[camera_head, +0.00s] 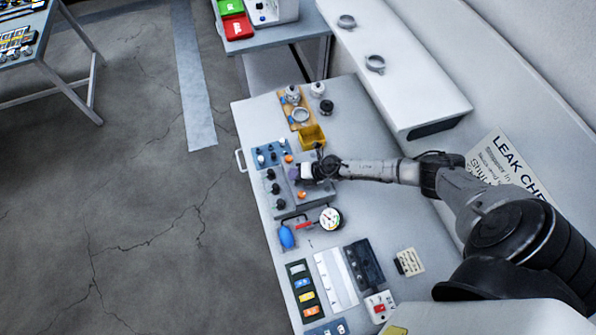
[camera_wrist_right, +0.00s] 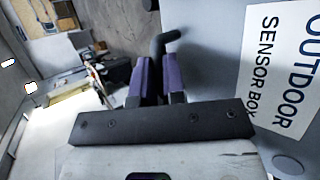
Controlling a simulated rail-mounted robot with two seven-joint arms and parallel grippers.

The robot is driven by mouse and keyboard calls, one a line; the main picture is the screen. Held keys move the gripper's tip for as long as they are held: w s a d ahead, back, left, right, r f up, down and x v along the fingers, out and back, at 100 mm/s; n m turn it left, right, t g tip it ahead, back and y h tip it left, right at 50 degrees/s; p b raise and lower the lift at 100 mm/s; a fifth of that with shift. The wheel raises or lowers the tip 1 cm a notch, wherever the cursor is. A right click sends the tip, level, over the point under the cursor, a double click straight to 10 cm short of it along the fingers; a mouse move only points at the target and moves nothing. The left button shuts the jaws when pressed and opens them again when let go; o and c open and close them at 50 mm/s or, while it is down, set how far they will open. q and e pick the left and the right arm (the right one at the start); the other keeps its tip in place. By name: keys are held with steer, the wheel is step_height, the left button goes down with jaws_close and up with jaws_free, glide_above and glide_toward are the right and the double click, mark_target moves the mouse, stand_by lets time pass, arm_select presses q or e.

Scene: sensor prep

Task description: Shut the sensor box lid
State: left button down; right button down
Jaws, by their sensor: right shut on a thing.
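The grey sensor box (camera_head: 318,193) sits near the middle of the long bench in the head view, partly hidden by my right gripper. In the right wrist view, a grey panel with a white label (camera_wrist_right: 275,70) reading "OUTDOOR SENSOR BOX" stands close on the right. My right gripper (camera_head: 304,171) is at the box. Its purple fingers (camera_wrist_right: 155,75) are shut on a dark bent handle (camera_wrist_right: 165,42), which sticks out beyond the fingertips beside the labelled panel. How far the lid is open cannot be told. My left gripper is not in view.
A yellow bin (camera_head: 311,136) stands just behind the box. A round gauge (camera_head: 330,218) and a blue bulb (camera_head: 287,237) lie in front of it. A blue tray with dark knobs (camera_head: 270,153) is at its left. Bare bench lies to the right of the gauge.

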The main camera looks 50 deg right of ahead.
steer(key=shift+w+a+f+b, duration=0.2)
steer(key=shift+f, duration=0.2)
steer(key=shift+w+a+f+b, duration=0.15)
steer(key=shift+w+f, duration=0.05)
steer(key=shift+f, duration=0.15)
steer(key=c, duration=1.5)
jaws_free()
steer(key=shift+f, duration=0.1)
steer(key=shift+o, duration=1.4)
